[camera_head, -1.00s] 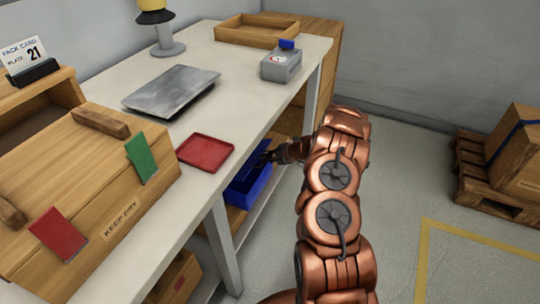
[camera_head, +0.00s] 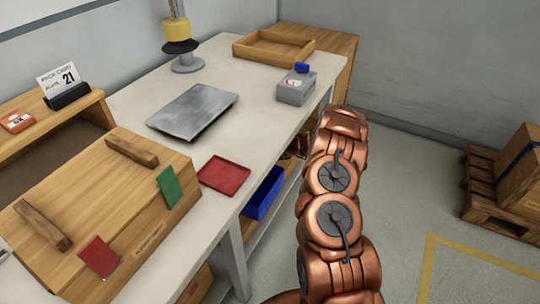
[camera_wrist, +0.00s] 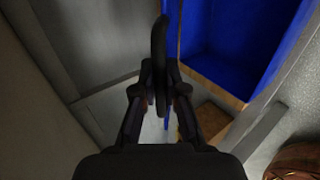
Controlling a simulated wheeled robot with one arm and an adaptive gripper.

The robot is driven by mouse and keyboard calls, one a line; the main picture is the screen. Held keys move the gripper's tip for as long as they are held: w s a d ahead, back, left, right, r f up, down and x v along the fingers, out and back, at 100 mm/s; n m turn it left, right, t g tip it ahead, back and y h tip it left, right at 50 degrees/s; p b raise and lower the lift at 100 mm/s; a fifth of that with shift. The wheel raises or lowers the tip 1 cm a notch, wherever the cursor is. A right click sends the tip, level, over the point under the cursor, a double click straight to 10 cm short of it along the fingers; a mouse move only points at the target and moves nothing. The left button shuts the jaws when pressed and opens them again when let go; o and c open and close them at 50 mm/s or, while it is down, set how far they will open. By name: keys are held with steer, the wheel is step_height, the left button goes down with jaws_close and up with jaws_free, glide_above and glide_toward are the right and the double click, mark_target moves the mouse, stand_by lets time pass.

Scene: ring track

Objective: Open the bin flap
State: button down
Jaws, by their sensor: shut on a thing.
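The blue bin (camera_head: 265,193) sits under the white table's edge, on the lower level, partly hidden by the tabletop. In the wrist view its open blue inside (camera_wrist: 225,45) fills the upper right. My gripper (camera_wrist: 160,88) is shut, with its dark fingers meeting beside the bin's left edge. A thin blue strip (camera_wrist: 167,118) shows edge-on at the fingers; it looks like the flap held between them, but the fingers hide most of it.
The white table (camera_head: 130,100) carries a wooden box (camera_head: 90,190), a red tray (camera_head: 223,174), a metal plate (camera_head: 192,110) and a grey device (camera_head: 296,88). A pallet with a carton (camera_head: 525,175) stands at the right. Floor between is clear.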

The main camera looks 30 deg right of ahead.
steer(key=shift+w+a+r, duration=0.15)
steer(key=shift+w+r, duration=0.05)
steer(key=shift+r, duration=0.05)
steer(key=c, duration=1.2)
jaws_free()
steer(key=v, duration=1.2)
steer(key=shift+f, duration=0.1)
